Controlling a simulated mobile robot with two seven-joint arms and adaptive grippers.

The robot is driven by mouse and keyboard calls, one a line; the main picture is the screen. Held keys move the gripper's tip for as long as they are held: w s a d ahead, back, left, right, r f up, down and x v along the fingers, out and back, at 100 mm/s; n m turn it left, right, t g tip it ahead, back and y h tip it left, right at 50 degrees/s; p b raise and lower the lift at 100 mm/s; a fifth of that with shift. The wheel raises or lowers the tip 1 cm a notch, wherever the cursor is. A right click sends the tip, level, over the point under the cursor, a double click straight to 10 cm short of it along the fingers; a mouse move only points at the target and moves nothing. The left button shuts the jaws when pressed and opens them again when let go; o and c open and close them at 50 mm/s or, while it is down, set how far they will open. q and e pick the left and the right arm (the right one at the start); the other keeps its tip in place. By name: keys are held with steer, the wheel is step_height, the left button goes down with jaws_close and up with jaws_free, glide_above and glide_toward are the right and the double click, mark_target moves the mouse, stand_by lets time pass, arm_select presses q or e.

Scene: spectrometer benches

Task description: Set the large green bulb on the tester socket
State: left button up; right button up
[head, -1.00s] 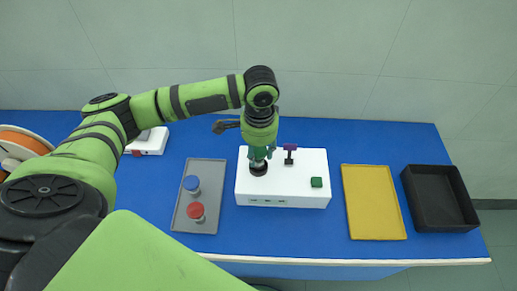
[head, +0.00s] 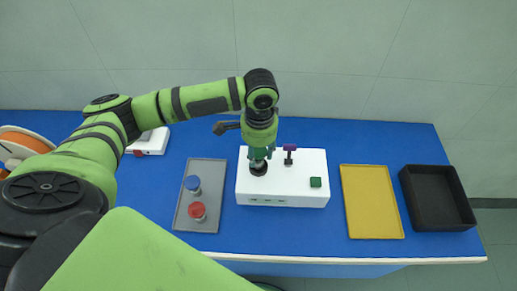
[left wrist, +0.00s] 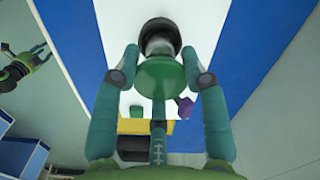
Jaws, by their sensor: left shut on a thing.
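The tester is a white box (head: 300,190) in the middle of the blue bench. Its round black socket (head: 258,169) is at the box's left; it also shows in the left wrist view (left wrist: 161,24). My left gripper (head: 260,155) is directly above the socket, pointing down. In the left wrist view its fingers (left wrist: 160,62) are shut on the large green bulb (left wrist: 159,78). The bulb's pale metal base points into the socket opening. I cannot tell whether it is fully seated. The head view mostly hides the bulb behind the fingers.
A purple-topped lever (head: 290,149) and a green block (head: 316,182) stand on the tester. A grey tray (head: 206,172) with a blue bulb (head: 192,183) and a red bulb (head: 197,210) lies left. A yellow tray (head: 371,203) and a black bin (head: 438,222) lie right.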

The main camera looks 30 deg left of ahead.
mark_target(259, 150)
arm_select(q)
steer(key=shift+f, duration=0.65)
steer(key=o, duration=0.9)
step_height(259, 150, up, 3)
steer(key=p, duration=0.3)
steer(key=shift+r+p, duration=0.65)
steer(key=shift+r, duration=0.55)
steer(key=shift+d+r, duration=0.1)
steer(key=shift+r, duration=2.7)
